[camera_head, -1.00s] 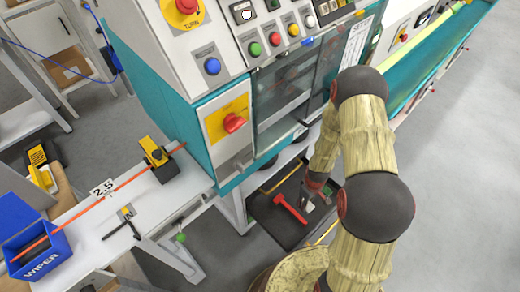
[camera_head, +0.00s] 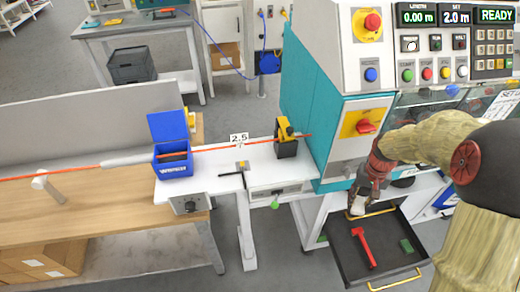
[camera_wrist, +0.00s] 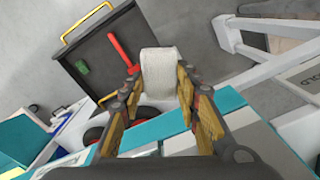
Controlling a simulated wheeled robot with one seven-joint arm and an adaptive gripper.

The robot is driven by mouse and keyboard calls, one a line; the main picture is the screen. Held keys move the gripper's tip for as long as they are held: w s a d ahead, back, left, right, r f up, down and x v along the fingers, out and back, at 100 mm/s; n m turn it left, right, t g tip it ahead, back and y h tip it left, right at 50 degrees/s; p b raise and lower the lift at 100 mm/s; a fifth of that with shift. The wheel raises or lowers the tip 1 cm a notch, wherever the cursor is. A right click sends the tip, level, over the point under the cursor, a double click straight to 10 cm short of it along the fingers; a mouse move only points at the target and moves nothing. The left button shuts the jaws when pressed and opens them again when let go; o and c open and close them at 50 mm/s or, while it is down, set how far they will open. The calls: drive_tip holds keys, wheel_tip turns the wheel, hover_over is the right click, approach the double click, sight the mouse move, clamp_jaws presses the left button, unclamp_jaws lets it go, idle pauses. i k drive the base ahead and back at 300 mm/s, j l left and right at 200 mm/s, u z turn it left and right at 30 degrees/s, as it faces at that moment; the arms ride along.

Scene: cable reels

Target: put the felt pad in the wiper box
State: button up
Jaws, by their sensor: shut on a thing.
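The felt pad (camera_wrist: 158,72) is a whitish, thick piece with a rounded top in the wrist view. My gripper (camera_wrist: 160,90) is shut on it, with a finger on each side. In the head view my gripper (camera_head: 364,196) and the pad (camera_head: 357,208) are above the back edge of the black tray. The wiper box (camera_head: 173,168) is a small blue bin marked WIPER with its lid up, on the bench at the left. An orange cable passes over it. Its inside is mostly hidden.
The black tray (camera_head: 345,248) with yellow handles holds a red hammer (camera_head: 363,248) and a green block (camera_head: 406,245). The teal machine (camera_head: 308,110) stands between my arm and the bench. A yellow-black cable guide (camera_head: 287,138) and a 2.5 sign (camera_head: 239,139) stand along the cable.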

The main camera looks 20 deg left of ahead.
sight(174, 160)
drive_tip(key=k+j+u, duration=0.25)
drive_tip(key=j, duration=0.4)
drive_tip(key=j+u, duration=0.25)
drive_tip(key=j, duration=0.4)
drive_tip(key=k+j+u, duration=0.2)
drive_tip(key=j, duration=0.55)
drive_tip(key=i+l, duration=0.05)
drive_tip(key=i, duration=0.05)
